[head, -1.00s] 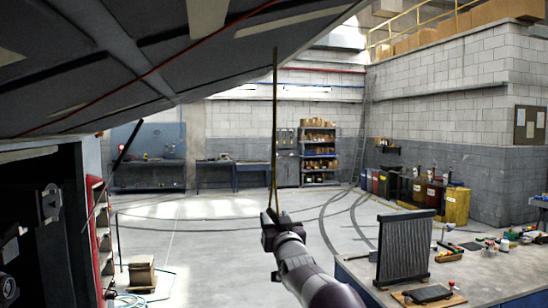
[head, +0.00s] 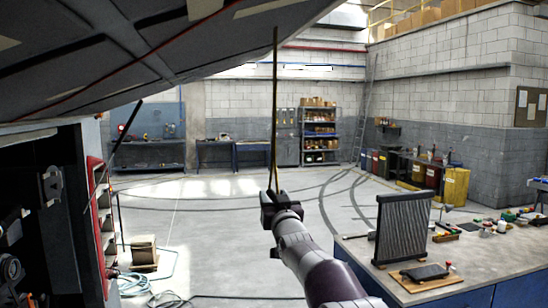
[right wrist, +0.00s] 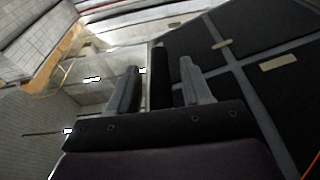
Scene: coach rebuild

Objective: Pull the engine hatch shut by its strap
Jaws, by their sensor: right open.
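The engine hatch (head: 120,50) is raised and slants overhead at the upper left of the head view. Its dark underside also fills the right of the right wrist view (right wrist: 240,75). The strap (head: 275,100), thin and brownish, hangs straight down from the hatch's lower edge. My right gripper (head: 272,196) is open at the strap's lower end, which is hard to make out there. In the right wrist view the two fingers (right wrist: 160,90) stand apart with a dark upright band between them, probably the strap. I cannot tell whether they touch it. My left gripper is not in view.
The dark engine bay (head: 40,210) is at the left, beside a red side panel (head: 98,215). A workbench (head: 480,262) with a radiator (head: 403,228) stands at the lower right. A small crate (head: 145,252) and hoses lie on the floor. The middle floor is clear.

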